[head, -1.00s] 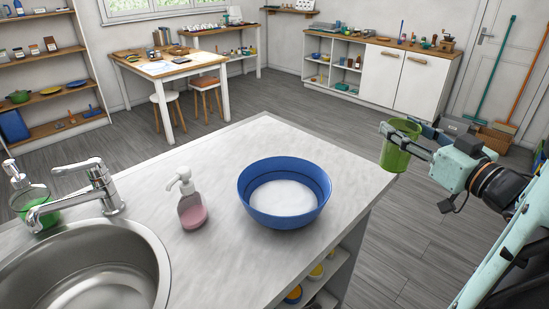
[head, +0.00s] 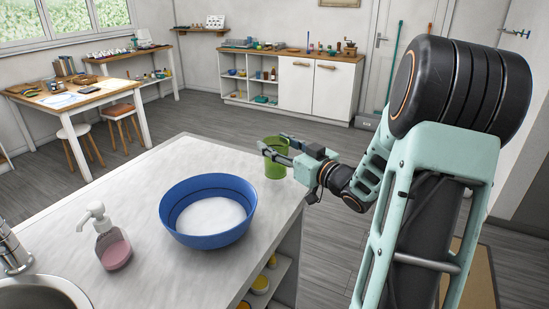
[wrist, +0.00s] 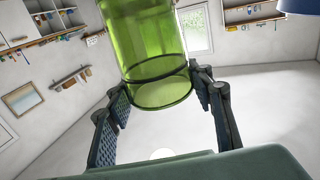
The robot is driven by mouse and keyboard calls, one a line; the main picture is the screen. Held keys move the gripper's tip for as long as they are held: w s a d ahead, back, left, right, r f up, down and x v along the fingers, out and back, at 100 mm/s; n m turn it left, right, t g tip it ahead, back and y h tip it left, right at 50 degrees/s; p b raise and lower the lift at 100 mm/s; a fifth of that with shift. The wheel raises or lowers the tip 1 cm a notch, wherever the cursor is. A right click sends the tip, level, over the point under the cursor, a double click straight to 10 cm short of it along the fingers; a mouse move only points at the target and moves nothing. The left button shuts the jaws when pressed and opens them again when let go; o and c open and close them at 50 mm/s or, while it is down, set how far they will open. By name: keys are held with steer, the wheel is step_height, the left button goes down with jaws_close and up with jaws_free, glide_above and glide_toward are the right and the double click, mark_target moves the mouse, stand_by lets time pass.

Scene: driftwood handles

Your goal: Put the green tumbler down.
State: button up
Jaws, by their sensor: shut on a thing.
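The green tumbler (head: 275,163) is see-through and looks upright, in line with the right back part of the grey counter (head: 145,180). I cannot tell whether its base touches the counter or hangs above it. My gripper (head: 272,148) comes in from the right and is shut on the tumbler near its upper part. In the wrist view the tumbler (wrist: 150,50) fills the space between my two fingers (wrist: 160,95), and part of it is cut off at the top edge.
A blue bowl (head: 209,236) with white contents stands on the counter, left and in front of the tumbler. A soap pump bottle (head: 112,245) and a sink (head: 45,292) are further left. The counter between bowl and tumbler is clear.

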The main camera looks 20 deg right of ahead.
steer(key=shift+w+a+f, duration=0.1)
steer(key=shift+w+f, duration=0.15)
steer(key=shift+f, duration=0.05)
steer(key=shift+w+f, duration=0.15)
steer(key=shift+f, duration=1.5)
steer(key=shift+b, duration=0.3)
steer(key=shift+f, duration=0.15)
steer(key=o, duration=1.7)
steer(key=shift+o, duration=0.2)
steer(key=shift+r, duration=0.2)
steer(key=v, duration=1.2)
